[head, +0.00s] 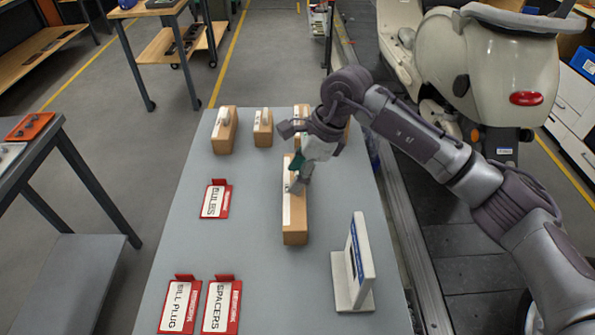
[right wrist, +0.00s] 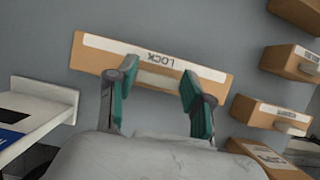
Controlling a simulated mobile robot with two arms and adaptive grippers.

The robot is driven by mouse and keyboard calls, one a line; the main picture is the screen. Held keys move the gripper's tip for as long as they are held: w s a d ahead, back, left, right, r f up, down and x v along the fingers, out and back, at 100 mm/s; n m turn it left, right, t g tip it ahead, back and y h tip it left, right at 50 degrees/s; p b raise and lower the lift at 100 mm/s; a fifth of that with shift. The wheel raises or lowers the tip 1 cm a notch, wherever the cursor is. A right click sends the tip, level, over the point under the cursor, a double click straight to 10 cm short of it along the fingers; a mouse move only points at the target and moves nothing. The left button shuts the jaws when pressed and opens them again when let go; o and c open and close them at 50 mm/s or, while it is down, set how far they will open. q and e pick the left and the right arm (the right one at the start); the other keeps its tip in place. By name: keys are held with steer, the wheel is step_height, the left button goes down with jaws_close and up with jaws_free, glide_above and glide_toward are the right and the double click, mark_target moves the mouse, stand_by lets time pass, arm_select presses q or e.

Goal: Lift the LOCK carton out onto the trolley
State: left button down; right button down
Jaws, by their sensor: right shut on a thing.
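The LOCK carton (head: 294,226) is a long brown box with a white label strip, on or just above the grey tabletop (head: 255,285); I cannot tell which. In the right wrist view the carton (right wrist: 95,57) shows its LOCK label, upside down. My right gripper (head: 297,184) is over the carton's top, and in the right wrist view its two green-padded fingers (right wrist: 157,98) are shut on the carton's pale raised handle (right wrist: 155,80). My left gripper is not in view. I cannot tell which surface is the trolley.
Several other cartons (head: 223,132) stand along the tabletop's far end. Red label holders, BULBS (head: 216,200), SILL PLUG (head: 181,305) and SPACERS (head: 221,305), lie on the left. A white stand (head: 356,268) is at right front. A scooter (head: 490,65) stands beyond.

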steer(key=shift+a+b, duration=0.2)
steer(key=shift+b, duration=0.15)
stand_by(0.4)
steer(key=shift+f, duration=0.2)
steer(key=shift+f+b, duration=0.4)
steer(key=shift+b, duration=0.3)
steer(key=shift+c, duration=1.9)
jaws_free()
steer(key=v, duration=1.2)
